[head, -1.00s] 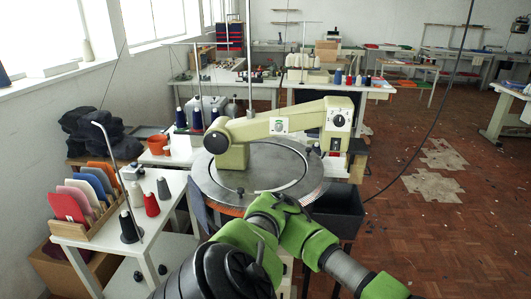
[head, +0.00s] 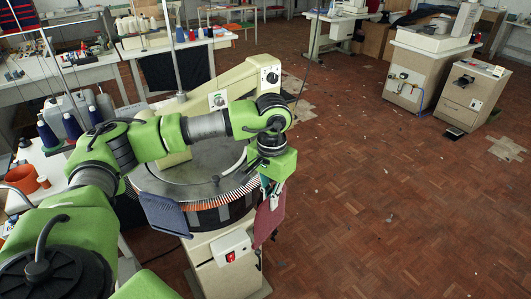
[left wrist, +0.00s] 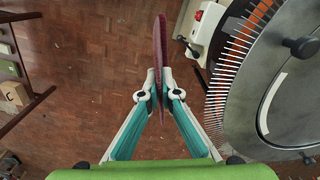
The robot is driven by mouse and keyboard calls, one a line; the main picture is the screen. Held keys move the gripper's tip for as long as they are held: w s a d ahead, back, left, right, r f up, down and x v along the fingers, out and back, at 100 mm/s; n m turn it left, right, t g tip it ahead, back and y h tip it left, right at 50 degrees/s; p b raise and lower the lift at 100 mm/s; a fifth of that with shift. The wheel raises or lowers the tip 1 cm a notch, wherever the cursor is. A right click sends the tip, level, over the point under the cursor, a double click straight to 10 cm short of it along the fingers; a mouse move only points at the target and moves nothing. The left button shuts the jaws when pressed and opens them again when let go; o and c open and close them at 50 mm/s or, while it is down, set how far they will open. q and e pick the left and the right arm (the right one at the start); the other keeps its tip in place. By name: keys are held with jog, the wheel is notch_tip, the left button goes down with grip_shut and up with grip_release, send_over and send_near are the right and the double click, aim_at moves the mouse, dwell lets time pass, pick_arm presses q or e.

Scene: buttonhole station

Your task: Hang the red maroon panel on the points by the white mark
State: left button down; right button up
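The maroon panel (head: 270,216) hangs below my left gripper (head: 269,184) in the head view, just right of the round dial (head: 205,160). In the left wrist view the panel (left wrist: 160,40) is edge-on between the closed fingertips of my left gripper (left wrist: 158,86). The dial's rim carries a row of points (head: 213,202), which also show in the left wrist view (left wrist: 228,75), to the right of the panel and apart from it. A curved white mark (left wrist: 268,103) lies on the dial plate beside the points. My right gripper is out of view.
A blue panel (head: 165,214) hangs at the dial's left front. A cream machine arm (head: 235,82) spans the dial's back. A control box with a red switch (head: 231,254) stands below the dial.

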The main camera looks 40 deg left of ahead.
aim_at(255, 181)
pick_arm(q)
jog(key=w+a+r+p, duration=0.15)
jog(key=w+r, duration=0.25)
jog(key=r, duration=0.4)
jog(key=a+f+b, duration=0.3)
jog(key=f+b, duration=0.4)
jog(key=f, duration=0.3)
jog(key=shift+a, duration=0.4)
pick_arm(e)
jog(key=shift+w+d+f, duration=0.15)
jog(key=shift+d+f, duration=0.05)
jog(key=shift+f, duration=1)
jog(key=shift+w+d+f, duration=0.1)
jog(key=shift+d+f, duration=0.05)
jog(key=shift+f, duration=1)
pick_arm(q)
jog(key=shift+w+a+r, duration=0.1)
jog(key=shift+a, duration=1.3)
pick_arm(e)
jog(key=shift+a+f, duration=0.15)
pick_arm(q)
jog(key=c, duration=2.2)
grip_release()
jog(key=shift+d+r, duration=0.1)
